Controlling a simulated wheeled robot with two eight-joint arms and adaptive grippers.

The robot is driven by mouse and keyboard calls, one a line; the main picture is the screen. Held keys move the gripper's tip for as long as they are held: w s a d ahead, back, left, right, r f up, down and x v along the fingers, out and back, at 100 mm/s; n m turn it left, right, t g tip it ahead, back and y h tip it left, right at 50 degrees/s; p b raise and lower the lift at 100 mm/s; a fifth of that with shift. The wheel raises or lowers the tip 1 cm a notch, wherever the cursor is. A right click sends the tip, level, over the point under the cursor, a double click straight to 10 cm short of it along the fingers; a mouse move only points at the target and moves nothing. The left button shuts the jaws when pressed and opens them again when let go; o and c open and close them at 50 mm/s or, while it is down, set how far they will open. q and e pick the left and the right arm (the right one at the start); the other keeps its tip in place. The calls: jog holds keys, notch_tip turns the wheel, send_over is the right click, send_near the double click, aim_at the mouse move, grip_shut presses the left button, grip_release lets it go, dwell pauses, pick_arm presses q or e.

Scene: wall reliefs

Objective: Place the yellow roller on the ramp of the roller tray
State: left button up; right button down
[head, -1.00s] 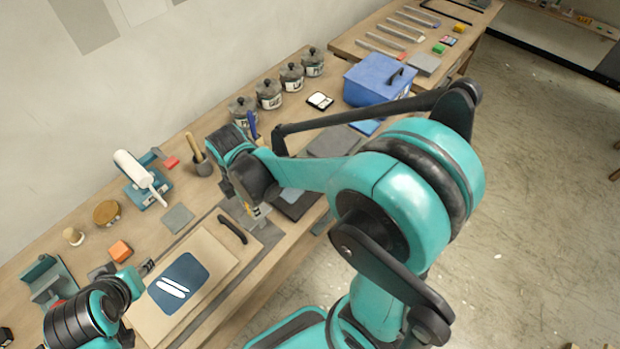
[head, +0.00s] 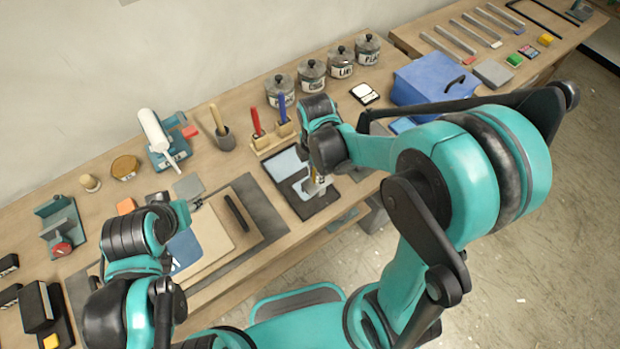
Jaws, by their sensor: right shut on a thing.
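The roller tray (head: 330,202) is black with a light blue-grey inner surface. It lies on the workbench right of the middle. My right gripper (head: 318,186) points down over the tray's right part, shut on the yellow roller. Only a small yellowish part shows at the fingers, and the arm and fingers hide most of the roller. I cannot tell whether the roller touches the ramp. My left gripper (head: 195,204) is low over the near left of the bench, beside the tan board (head: 210,238). Its fingers are too small to tell if it is open.
A wooden holder (head: 272,143) with red- and blue-handled tools stands just behind the tray. Several lidded jars (head: 312,75) and a blue box (head: 433,82) are farther back. A dark bar (head: 237,213) lies on the board.

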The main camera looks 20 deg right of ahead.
aim_at(309, 179)
jog(key=shift+w+a+f+b, duration=0.2)
jog(key=shift+w+f, duration=0.3)
jog(key=shift+f, duration=0.5)
jog(key=shift+w+a+f+b, duration=0.25)
jog(key=shift+w+f, duration=0.2)
jog(key=shift+f, duration=0.5)
jog(key=shift+w+a+f+b, duration=0.2)
jog(key=shift+w+f, duration=0.3)
jog(key=shift+f, duration=0.5)
jog(key=shift+s+f, duration=0.1)
jog(key=shift+f+b, duration=0.5)
jog(key=shift+b, duration=0.2)
jog(key=c, duration=1.6)
grip_release()
jog(key=shift+o, duration=1.4)
jog(key=shift+r, duration=0.1)
